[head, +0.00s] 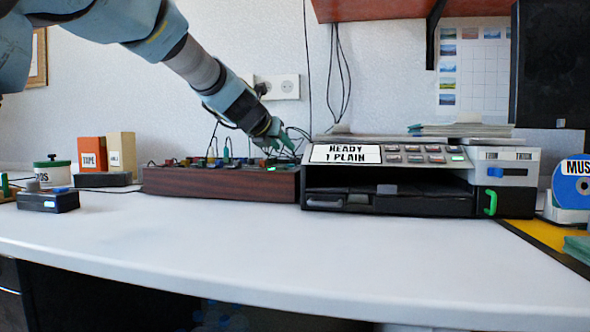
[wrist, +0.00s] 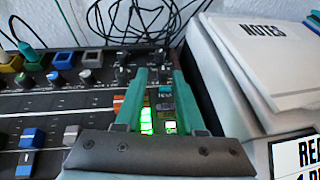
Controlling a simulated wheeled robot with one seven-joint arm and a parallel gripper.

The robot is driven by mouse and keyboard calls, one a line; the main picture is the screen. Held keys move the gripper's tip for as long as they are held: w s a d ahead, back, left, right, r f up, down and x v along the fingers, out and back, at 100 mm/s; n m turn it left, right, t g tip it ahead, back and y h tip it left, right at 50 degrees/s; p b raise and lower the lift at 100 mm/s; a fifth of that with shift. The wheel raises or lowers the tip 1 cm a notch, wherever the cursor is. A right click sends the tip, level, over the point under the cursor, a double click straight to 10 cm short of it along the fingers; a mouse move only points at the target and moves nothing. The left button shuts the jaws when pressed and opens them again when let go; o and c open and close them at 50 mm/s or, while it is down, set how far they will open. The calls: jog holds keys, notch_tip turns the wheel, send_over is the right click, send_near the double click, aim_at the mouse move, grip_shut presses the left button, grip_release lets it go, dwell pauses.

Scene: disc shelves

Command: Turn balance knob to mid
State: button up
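The mixing desk (head: 220,183) has a brown wooden front and stands on the white counter. Its black panel shows in the wrist view (wrist: 75,102), with small black knobs (wrist: 123,75), sliders and green lit meters (wrist: 146,122). I cannot tell which knob is the balance knob; no such label is readable. My gripper (head: 281,142) is low over the desk's right end. In the wrist view its two green fingers (wrist: 160,75) stand apart, with the panel visible between them and nothing clearly held. Contact with any knob cannot be told.
The disc printer (head: 400,165) stands close against the desk's right side, with a notes pad (wrist: 262,40) on top. Black cables (head: 338,75) hang behind. Colored plugs (wrist: 32,55) stand along the desk's back. A small black box (head: 48,202) lies left. The front counter is clear.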

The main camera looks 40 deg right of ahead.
jog(key=x, duration=1)
jog(key=shift+w+d+f, duration=0.1)
jog(key=shift+d, duration=0.05)
jog(key=shift+c, duration=0.3)
grip_shut()
